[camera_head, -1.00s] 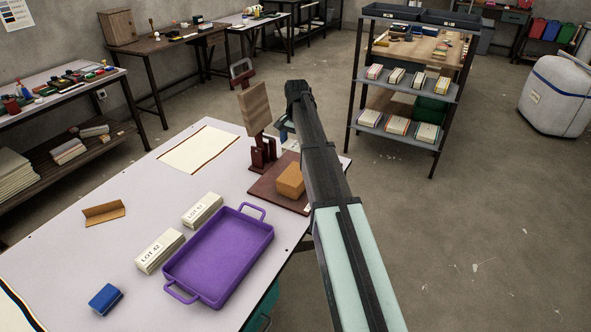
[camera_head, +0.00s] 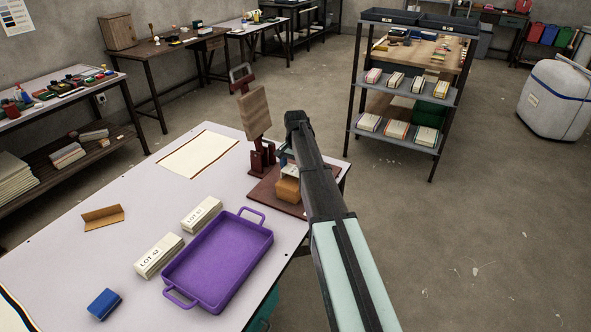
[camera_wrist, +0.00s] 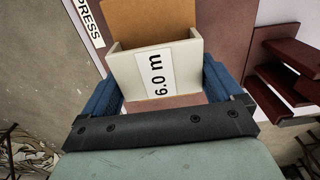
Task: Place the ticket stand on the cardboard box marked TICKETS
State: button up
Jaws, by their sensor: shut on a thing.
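My gripper (camera_wrist: 158,84), with blue fingers, is shut on a cream, angled piece (camera_wrist: 194,60) that bears a white "6.0 m" label. In the head view the cream piece (camera_head: 290,170) shows small, partly hidden by my arm, at the top of a plain tan block (camera_head: 287,190). A tan surface (camera_wrist: 150,18) shows right beyond the piece in the wrist view. Whether they touch I cannot tell. The block sits on a dark red base board (camera_head: 265,193). I see no TICKETS marking on any box.
A dark red lever stand with a wooden paddle (camera_head: 254,112) rises just left of the block. The purple tray (camera_head: 217,262), white LOT bundles (camera_head: 158,255), a blue block (camera_head: 105,302) and a tan folded piece (camera_head: 103,216) lie on the table (camera_head: 60,265).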

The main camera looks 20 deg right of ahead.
aim_at(296, 168)
jog(key=shift+f, duration=0.1)
jog(key=o, duration=0.7)
notch_tip(296, 168, up, 12)
jog(key=shift+r, duration=0.1)
dwell(0.4)
